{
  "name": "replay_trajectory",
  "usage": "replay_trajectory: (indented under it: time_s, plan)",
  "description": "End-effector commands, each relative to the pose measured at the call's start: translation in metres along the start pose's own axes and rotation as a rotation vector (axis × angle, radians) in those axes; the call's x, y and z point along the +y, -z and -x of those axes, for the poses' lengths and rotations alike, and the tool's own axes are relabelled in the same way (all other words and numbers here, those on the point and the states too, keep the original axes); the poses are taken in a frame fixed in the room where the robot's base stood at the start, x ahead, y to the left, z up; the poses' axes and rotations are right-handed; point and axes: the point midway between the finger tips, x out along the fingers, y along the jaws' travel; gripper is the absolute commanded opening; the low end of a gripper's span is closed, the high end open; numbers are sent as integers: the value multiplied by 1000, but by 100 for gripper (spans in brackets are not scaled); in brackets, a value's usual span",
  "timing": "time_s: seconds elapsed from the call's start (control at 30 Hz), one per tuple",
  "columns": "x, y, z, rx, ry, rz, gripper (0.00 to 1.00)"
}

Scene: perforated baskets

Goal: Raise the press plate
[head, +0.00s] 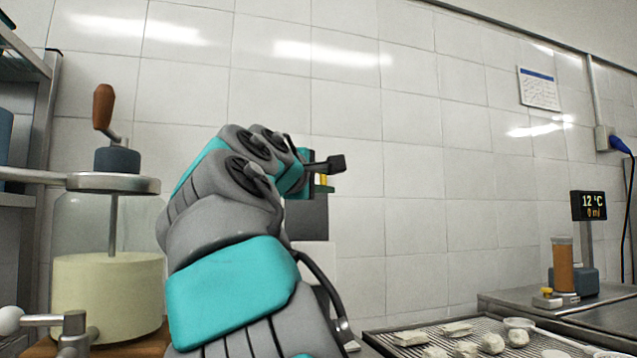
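I cannot clearly make out a press plate; my arm covers the middle of the view. Behind my wrist, a dark grey block (307,218) shows, with small yellow and green parts above it. I cannot tell whether the block belongs to a press. My gripper (330,165) is at the far end of my arm, in front of the tiled wall and just above this block. One dark fingertip points right. The other finger is hidden, so I cannot tell whether the gripper is open or holds anything.
A glass vessel (90,230) with a brown-handled crank (104,107) and pale yellow contents stands left. A rack tray (400,352) with several pale pieces lies lower right. A display (588,206) reads 12 °C, 0 ml. Shelving (42,130) stands far left.

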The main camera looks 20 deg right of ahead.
Motion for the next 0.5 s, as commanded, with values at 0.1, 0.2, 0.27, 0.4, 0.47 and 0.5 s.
replay_trajectory:
  time_s: [0.1, 0.2, 0.27, 0.4, 0.47, 0.5]
  plan:
    - [2, -1, 1, 0, -2, -1, 43]
    - [2, -1, 1, 0, -3, -1, 50]
    - [2, -1, 2, 0, -4, -1, 50]
    - [3, -1, 2, -1, -5, -2, 50]
    - [3, -1, 3, 0, -5, -2, 50]
    - [3, -1, 5, 0, -5, -2, 50]
